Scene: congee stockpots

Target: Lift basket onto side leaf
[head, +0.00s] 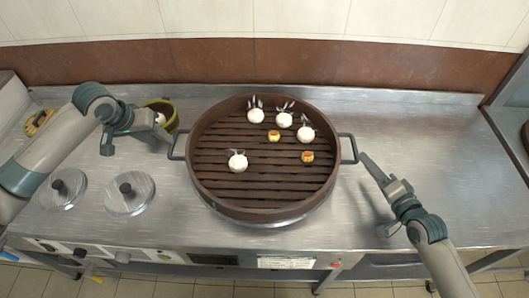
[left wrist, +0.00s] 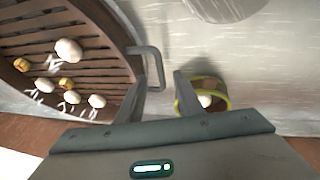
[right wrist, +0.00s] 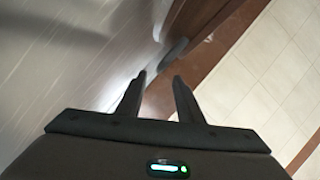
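The basket (head: 262,208) is a round, brown slatted steamer in the middle of the steel counter, with a left handle (head: 177,146) and a right handle (head: 349,149). It holds several white eared buns (head: 238,162) and small yellow pieces (head: 307,157). My left gripper (left wrist: 160,78) is open and empty near the left handle, which shows just beyond one finger in the left wrist view (left wrist: 150,55). My right gripper (right wrist: 160,77) is open and empty; in the head view its fingers reach near the right handle, apart from it. I cannot identify the side leaf for certain.
A green cup (left wrist: 229,100) stands close beside my left gripper's other finger. Two round lids (head: 130,192) with black knobs lie at the left front. A brown backsplash (head: 380,62) runs behind. The counter right of the basket (head: 430,140) is clear. A dark panel edges the far right.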

